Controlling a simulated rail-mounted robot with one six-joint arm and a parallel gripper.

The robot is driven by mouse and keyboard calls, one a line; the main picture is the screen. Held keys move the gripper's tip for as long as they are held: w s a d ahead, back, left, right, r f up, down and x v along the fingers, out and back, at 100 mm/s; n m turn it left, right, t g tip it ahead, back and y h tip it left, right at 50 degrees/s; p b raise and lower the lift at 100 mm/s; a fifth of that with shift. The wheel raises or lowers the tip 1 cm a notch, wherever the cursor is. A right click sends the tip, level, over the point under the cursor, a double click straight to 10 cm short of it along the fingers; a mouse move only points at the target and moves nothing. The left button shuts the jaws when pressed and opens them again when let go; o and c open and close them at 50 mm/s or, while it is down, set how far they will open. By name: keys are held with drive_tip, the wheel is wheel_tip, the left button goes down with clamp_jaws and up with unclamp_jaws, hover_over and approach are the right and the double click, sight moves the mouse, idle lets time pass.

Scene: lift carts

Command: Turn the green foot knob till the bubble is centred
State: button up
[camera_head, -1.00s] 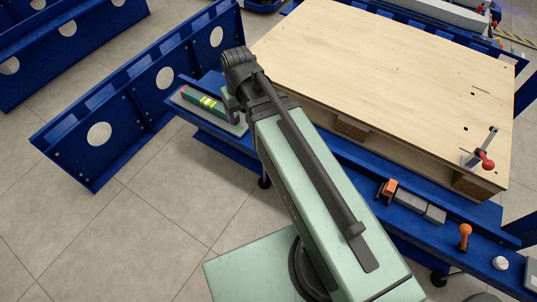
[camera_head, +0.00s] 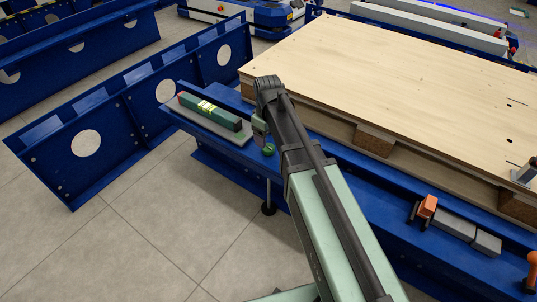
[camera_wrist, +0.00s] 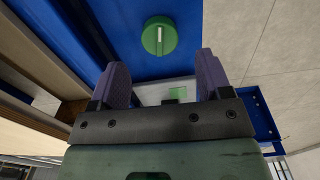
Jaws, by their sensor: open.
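The green foot knob (camera_head: 268,150) sits on the blue bench ledge beside the plate's right end. In the wrist view the round knob (camera_wrist: 159,37) has a white pointer line, nearly upright in the picture. My gripper (camera_wrist: 162,75) is open and empty; the knob lies beyond its fingertips, apart from them. In the head view my gripper (camera_head: 260,128) hangs just above and left of the knob. The green spirit level (camera_head: 225,117) with a yellow-green vial (camera_head: 207,106) lies on a grey plate (camera_head: 222,134). The bubble is too small to place.
A wooden pallet top (camera_head: 400,75) stands close behind the arm. An orange-and-grey clamp-like tool (camera_head: 427,208) lies on the ledge to the right. A blue frame with round holes (camera_head: 120,130) stands at left. The tiled floor in front is clear.

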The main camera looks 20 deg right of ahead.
sight(268, 146)
wheel_tip(268, 146, down, 5)
drive_tip(key=b, duration=0.3)
drive_tip(key=shift+f, duration=0.2)
drive_tip(key=shift+r, duration=0.1)
drive_tip(key=c, duration=0.9)
drive_tip(key=m, duration=0.4)
drive_tip(key=shift+m, duration=2.1)
